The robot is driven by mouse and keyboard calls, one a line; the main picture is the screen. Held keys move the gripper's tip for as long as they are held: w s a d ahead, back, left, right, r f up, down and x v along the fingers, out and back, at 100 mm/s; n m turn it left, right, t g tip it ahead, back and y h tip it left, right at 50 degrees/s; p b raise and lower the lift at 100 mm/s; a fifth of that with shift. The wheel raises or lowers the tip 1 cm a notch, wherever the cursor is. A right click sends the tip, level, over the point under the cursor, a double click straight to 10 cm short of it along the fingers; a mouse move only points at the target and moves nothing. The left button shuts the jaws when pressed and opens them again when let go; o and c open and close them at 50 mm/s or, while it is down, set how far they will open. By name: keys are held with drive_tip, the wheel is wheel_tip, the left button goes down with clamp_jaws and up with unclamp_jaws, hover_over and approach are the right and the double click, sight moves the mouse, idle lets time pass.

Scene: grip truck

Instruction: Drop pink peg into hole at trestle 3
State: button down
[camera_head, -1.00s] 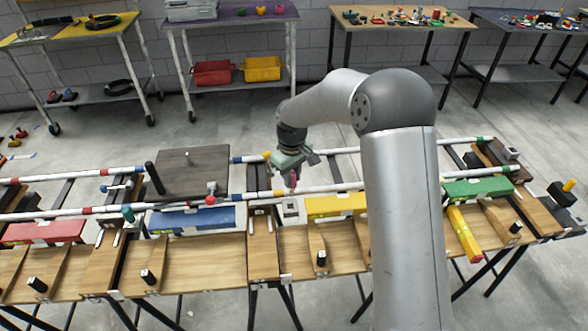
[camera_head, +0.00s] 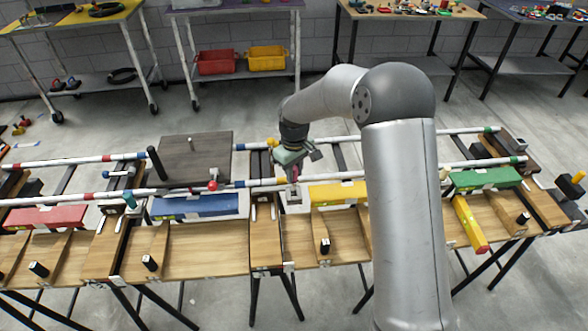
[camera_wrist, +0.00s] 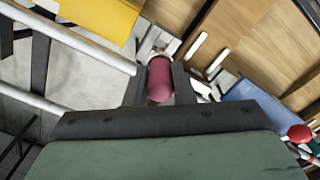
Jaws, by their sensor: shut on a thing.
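My gripper (camera_head: 293,177) is shut on the pink peg (camera_wrist: 160,80), which sits upright between the two dark fingers in the wrist view. A small pale metal bracket (camera_head: 294,196) is just below the gripper, beside the wooden trestle top (camera_head: 264,235). In the wrist view the peg's far end is at or over this bracket (camera_wrist: 158,42). No trestle number is readable.
A yellow block (camera_head: 338,193) lies right of the bracket and a blue block (camera_head: 195,206) left. White rail tubes (camera_head: 95,193) run close by my gripper. A red-knobbed lever (camera_head: 212,185) and a dark board (camera_head: 195,158) are to the left.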

sight(294, 182)
drive_tip(key=shift+f+b, duration=1.65)
drive_tip(key=shift+f, duration=1.05)
drive_tip(key=c, duration=1.1)
unclamp_jaws()
drive_tip(key=shift+c, duration=0.2)
drive_tip(key=shift+r, duration=0.1)
wheel_tip(294, 182, up, 17)
drive_tip(key=shift+r+b, duration=0.15)
drive_tip(key=shift+b, duration=0.15)
